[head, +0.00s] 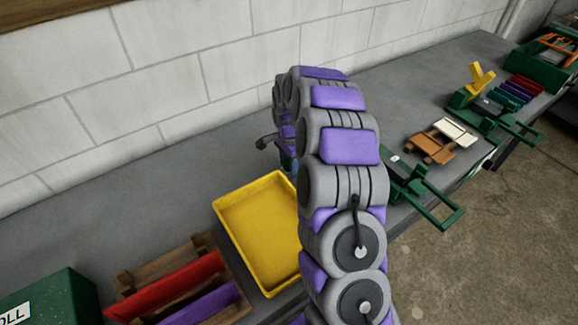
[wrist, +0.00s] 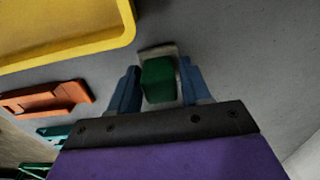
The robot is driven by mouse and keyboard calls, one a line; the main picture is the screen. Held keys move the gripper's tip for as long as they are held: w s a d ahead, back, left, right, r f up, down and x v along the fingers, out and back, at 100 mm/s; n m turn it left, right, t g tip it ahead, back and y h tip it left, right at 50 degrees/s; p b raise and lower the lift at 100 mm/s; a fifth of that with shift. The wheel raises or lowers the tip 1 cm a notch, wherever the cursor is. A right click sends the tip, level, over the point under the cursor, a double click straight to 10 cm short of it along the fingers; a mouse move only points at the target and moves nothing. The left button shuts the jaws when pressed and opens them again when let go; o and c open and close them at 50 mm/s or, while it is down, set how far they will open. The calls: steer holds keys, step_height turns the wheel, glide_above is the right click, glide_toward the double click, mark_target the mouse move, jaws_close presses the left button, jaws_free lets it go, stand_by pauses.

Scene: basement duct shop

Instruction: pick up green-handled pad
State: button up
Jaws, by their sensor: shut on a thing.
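The green-handled pad (wrist: 159,82) shows in the wrist view, with a dark green handle and a pale grey base at its far end. My gripper (wrist: 160,70) is shut on the green handle, with one blue finger on each side. The grey surface shows behind the pad; I cannot tell whether the pad touches it. In the head view my arm covers the pad, and only a small blue part near the gripper shows beside the arm.
A yellow tray (head: 258,228) is left of my arm; it also shows in the wrist view (wrist: 60,28). A wooden crate (head: 150,268) holds red and purple pieces. A green box (head: 50,300) stands front left. Brown (head: 430,147) and green tools lie right. The wall runs behind.

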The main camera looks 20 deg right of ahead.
steer(key=shift+c, duration=1.4)
steer(key=shift+d, duration=0.1)
step_height(320, 180, up, 10)
steer(key=shift+r+p, duration=0.1)
steer(key=shift+p, duration=1.15)
steer(key=o, duration=0.5)
steer(key=c, duration=0.4)
